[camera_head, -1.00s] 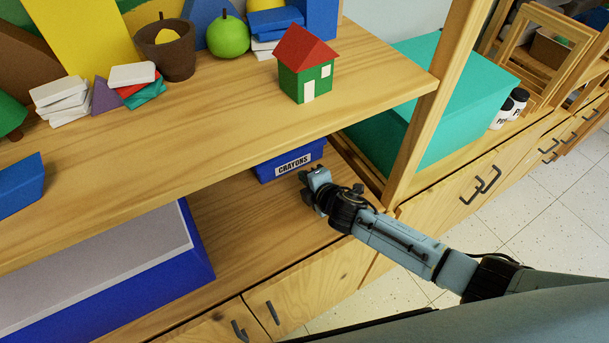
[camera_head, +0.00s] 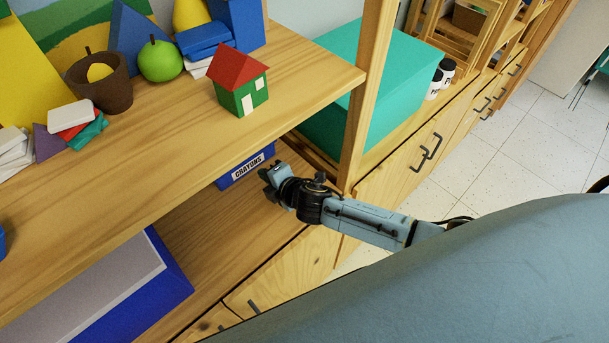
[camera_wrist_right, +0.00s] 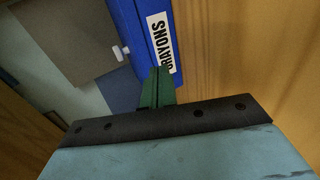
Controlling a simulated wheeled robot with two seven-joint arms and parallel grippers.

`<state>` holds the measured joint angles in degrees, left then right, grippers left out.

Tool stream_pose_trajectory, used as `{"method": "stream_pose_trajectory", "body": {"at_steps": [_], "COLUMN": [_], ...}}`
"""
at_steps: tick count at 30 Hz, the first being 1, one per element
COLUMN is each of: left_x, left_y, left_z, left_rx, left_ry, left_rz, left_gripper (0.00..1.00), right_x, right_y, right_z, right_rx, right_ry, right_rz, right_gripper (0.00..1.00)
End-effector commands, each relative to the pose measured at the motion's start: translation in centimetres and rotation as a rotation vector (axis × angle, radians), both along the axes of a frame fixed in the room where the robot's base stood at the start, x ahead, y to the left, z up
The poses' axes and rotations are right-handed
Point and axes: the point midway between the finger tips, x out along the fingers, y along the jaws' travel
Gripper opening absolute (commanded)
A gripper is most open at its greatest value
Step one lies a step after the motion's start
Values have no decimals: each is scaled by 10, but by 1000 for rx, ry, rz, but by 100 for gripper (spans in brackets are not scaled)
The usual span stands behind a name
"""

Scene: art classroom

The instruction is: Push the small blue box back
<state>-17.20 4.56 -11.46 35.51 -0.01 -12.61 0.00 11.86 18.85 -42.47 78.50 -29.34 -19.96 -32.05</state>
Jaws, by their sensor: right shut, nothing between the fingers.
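The small blue box (camera_head: 243,172), labelled CRAYONS, sits on the lower shelf under the upper board, near the right upright. My right gripper (camera_head: 268,179) is just in front of the box at its right part, with its fingers shut and empty. In the right wrist view the shut fingertips (camera_wrist_right: 156,84) overlap the lower edge of the blue box (camera_wrist_right: 142,30) beside its white label. I cannot tell whether they touch it. My left gripper is not in view.
A larger blue box (camera_head: 173,275) with a pale top stands on the lower shelf at the left. A wooden upright (camera_head: 361,110) bounds the shelf on the right, with a teal box (camera_head: 385,85) beyond it. The upper shelf holds a toy house (camera_head: 239,82) and several other items.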

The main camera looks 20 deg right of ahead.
Motion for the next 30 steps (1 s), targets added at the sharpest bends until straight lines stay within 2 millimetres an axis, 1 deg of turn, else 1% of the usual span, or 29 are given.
{"method": "stream_pose_trajectory", "body": {"at_steps": [1, 15, 30], "left_x": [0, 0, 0], "left_y": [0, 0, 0], "left_z": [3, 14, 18], "left_rx": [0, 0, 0], "left_ry": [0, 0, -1], "left_rz": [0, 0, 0], "left_gripper": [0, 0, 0], "right_x": [-6, -51, -99], "right_y": [-2, -17, -32], "right_z": [0, 1, 0], "right_rx": [1, -1, 0], "right_ry": [2, 2, 2], "right_rz": [-1, -1, 0], "right_gripper": [0, 0, 0]}}
